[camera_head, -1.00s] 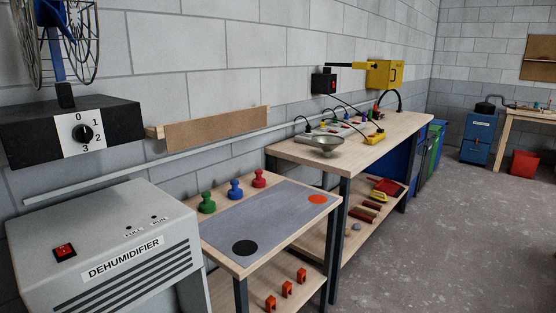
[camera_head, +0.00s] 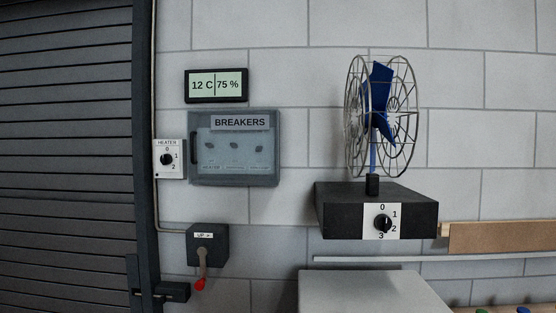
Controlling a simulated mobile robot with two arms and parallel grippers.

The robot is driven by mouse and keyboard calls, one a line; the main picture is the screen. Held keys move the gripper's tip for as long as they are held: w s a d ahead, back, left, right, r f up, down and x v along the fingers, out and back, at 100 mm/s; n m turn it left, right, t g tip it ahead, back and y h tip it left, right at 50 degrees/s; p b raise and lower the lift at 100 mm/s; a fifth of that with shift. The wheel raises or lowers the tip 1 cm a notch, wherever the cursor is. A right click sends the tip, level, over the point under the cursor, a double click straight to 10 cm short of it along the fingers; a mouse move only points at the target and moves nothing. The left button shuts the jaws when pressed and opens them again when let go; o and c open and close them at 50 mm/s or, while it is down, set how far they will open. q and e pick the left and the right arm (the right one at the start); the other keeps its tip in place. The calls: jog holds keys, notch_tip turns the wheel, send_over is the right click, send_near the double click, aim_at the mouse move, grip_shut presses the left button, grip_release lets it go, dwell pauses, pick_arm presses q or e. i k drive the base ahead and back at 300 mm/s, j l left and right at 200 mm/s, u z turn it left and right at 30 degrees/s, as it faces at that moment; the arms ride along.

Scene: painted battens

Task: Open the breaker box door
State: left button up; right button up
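The breaker box (camera_head: 234,179) is mounted on the grey block wall, left of the middle of the head view. Its door (camera_head: 225,142) is see-through and shut, with a "BREAKERS" label at the top. A dark vertical handle (camera_head: 194,148) is on the door's left side. Several dark breaker switches (camera_head: 234,146) show dimly behind the door, with small labels beneath that I cannot read well. Neither of my grippers is in view.
A heater dial (camera_head: 167,159) sits just left of the box, and a climate display (camera_head: 216,86) above it. A lever box (camera_head: 207,245) with a red-tipped lever is below. A caged fan (camera_head: 381,115) on a black base stands to the right. A roller shutter (camera_head: 65,160) fills the left.

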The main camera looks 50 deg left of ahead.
aim_at(218, 122)
jog(key=u, duration=2)
